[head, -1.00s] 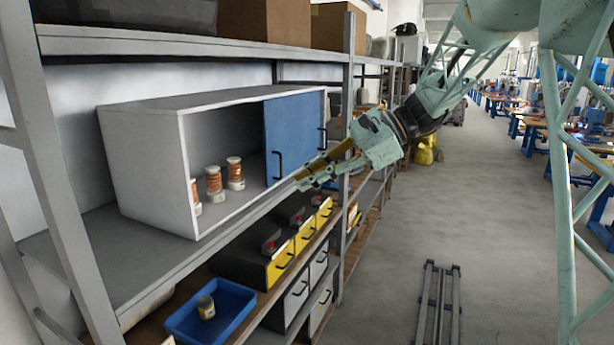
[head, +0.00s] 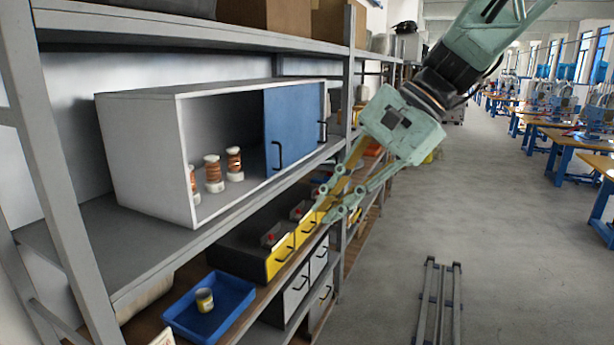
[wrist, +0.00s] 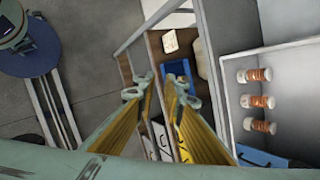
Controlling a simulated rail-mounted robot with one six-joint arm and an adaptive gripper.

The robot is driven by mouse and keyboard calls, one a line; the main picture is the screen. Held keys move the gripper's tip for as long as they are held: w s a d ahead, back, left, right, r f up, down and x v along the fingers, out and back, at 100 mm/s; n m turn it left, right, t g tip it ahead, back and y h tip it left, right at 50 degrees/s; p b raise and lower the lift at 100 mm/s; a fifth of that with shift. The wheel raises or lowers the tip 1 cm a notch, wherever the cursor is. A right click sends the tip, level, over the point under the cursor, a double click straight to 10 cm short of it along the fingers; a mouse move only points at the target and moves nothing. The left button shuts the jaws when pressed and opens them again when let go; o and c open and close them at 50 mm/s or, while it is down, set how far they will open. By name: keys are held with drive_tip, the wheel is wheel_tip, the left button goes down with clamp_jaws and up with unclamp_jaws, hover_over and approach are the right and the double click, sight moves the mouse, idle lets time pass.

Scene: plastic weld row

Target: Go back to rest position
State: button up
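My gripper (head: 334,208) hangs in front of the shelf rack, to the right of the white cabinet, pointing down and left. Its two fingers are spread with nothing between them. The wrist view also shows my gripper (wrist: 160,88) with a gap between the fingertips. The cabinet (head: 140,150) stands on the middle shelf with its blue sliding door (head: 290,125) at the right side and its left part open. Several copper-coloured spools with white ends (head: 213,175) stand inside; they also show in the wrist view (wrist: 258,101).
A blue tray (head: 240,300) holding a small yellowish can (head: 205,299) is on the lower shelf. Yellow-fronted drawers (head: 281,258) stand beside it, close behind my gripper. A shelf post (head: 347,90) is nearby. The aisle floor (head: 520,240) at the right is clear beside my rail (head: 438,300).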

drive_tip(key=s+d+f+n+t+h+b, duration=0.1)
drive_tip(key=s+d+f+n+h+b, duration=0.1)
drive_tip(key=s, duration=0.8)
drive_tip(key=s+d+f+n+t+h+b, duration=0.1)
drive_tip(key=s+d+f+n+h+b, duration=0.1)
drive_tip(key=s+d+f, duration=0.4)
drive_tip(key=s+d+f+n+t+h+b, duration=0.1)
drive_tip(key=s+d+f+n+h+b, duration=0.1)
drive_tip(key=s+d, duration=0.6)
drive_tip(key=shift+s+d+f+n+h+b, duration=0.35)
drive_tip(key=shift+s+f+n+h, duration=0.65)
drive_tip(key=shift+s, duration=2.2)
drive_tip(key=shift+w+a+f+n+y, duration=0.1)
drive_tip(key=shift+f+n+y, duration=0.05)
drive_tip(key=shift+n+y, duration=0.15)
